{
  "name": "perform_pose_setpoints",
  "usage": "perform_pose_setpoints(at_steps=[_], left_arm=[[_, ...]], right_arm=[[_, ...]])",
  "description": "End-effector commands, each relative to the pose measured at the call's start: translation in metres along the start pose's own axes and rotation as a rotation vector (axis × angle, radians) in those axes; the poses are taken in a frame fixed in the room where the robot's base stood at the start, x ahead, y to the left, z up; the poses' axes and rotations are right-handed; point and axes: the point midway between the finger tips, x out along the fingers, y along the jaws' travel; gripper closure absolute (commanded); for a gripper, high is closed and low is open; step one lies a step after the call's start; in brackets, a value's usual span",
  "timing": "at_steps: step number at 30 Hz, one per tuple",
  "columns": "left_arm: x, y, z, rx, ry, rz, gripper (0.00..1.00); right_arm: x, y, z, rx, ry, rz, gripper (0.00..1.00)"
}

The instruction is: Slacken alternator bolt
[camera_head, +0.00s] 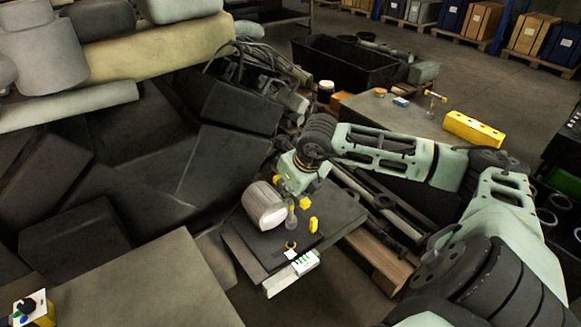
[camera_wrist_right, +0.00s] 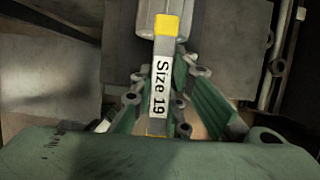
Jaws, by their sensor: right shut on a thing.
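My right gripper (camera_head: 300,192) reaches in from the right, over a dark platform beside the large engine. It is shut on a grey tool (camera_wrist_right: 160,60) with yellow ends and a white "Size 19" label. In the right wrist view the gripper fingers (camera_wrist_right: 157,112) lie on either side of the tool. A light grey cylinder (camera_head: 263,205), perhaps the alternator, sits just left of the gripper. In the right wrist view the tool's far yellow end overlaps a grey rounded body (camera_wrist_right: 150,8); I cannot tell whether they touch. I cannot make out the bolt. My left gripper is not in view.
A bench (camera_head: 400,118) with a yellow block (camera_head: 473,129) stands behind my right arm. A black crate (camera_head: 345,62) is at the back.

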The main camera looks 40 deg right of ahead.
Motion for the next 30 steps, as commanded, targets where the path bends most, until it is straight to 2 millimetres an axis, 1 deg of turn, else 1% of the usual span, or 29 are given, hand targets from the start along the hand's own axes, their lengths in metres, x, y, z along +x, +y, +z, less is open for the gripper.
perform_pose_setpoints(at_steps=[3,12,16,19,27,30], left_arm=[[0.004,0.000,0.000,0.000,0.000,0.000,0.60],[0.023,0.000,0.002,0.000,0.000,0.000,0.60],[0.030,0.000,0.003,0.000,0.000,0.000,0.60],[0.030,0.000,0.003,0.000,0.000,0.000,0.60],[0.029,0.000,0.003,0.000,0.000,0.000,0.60],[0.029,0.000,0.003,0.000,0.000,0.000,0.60]], right_arm=[[-0.001,0.003,-0.005,-0.002,-0.002,-0.001,1.00],[-0.013,0.029,-0.040,-0.004,-0.002,0.000,1.00],[-0.018,0.037,-0.050,-0.003,-0.001,0.000,1.00],[-0.021,0.039,-0.053,0.000,-0.001,-0.001,1.00],[-0.022,0.040,-0.053,-0.002,-0.001,0.001,1.00],[-0.021,0.042,-0.055,-0.040,-0.001,0.014,1.00]])
